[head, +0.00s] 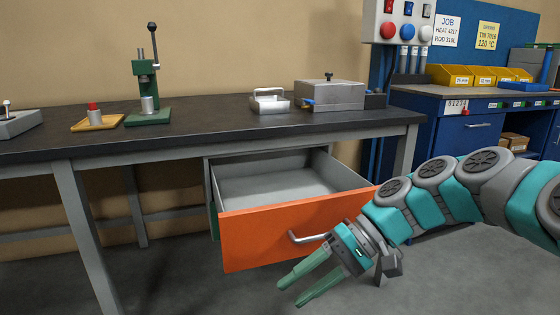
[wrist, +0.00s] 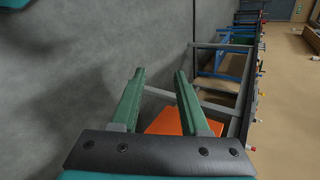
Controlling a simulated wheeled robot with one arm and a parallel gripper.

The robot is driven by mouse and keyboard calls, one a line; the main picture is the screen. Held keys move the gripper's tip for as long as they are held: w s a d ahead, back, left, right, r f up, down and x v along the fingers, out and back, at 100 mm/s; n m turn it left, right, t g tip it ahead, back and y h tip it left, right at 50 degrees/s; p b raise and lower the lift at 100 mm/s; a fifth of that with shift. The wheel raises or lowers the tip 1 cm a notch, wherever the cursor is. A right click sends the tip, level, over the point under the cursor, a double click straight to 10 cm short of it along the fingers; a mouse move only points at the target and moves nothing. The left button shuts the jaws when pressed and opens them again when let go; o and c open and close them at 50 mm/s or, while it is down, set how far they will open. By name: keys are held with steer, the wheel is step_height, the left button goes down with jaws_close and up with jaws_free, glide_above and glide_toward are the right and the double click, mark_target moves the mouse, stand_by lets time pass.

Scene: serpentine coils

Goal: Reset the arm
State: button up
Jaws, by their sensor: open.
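My gripper (head: 307,282) is open and empty, with its two green fingers apart, low in front of the open orange drawer (head: 262,236) in the head view. The drawer hangs under the dark workbench and is pulled out; the part of its grey inside that shows is bare. My arm comes in from the right, and my wrist overlaps the drawer's right front near its metal handle (head: 307,238).
The workbench (head: 210,132) carries a green press (head: 148,90), a yellow tray (head: 97,121) with a red-topped cylinder, a metal handled block (head: 269,101) and a grey box (head: 328,95). A blue bench (head: 470,130) stands behind my arm. Bare floor lies in front of the drawer.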

steer(key=s+d+f+h+p, duration=0.1)
steer(key=s+f+h, duration=0.2)
steer(key=s, duration=0.3)
steer(key=s+d+f+h, duration=0.1)
steer(key=s+f+h, duration=0.25)
steer(key=s, duration=0.25)
steer(key=s+d+f+t+h, duration=0.1)
steer(key=s+d+f+h, duration=0.3)
steer(key=s+d, duration=0.3)
steer(key=shift+d+f+m+p, duration=0.35)
steer(key=shift+d+f, duration=0.25)
steer(key=shift+d, duration=0.35)
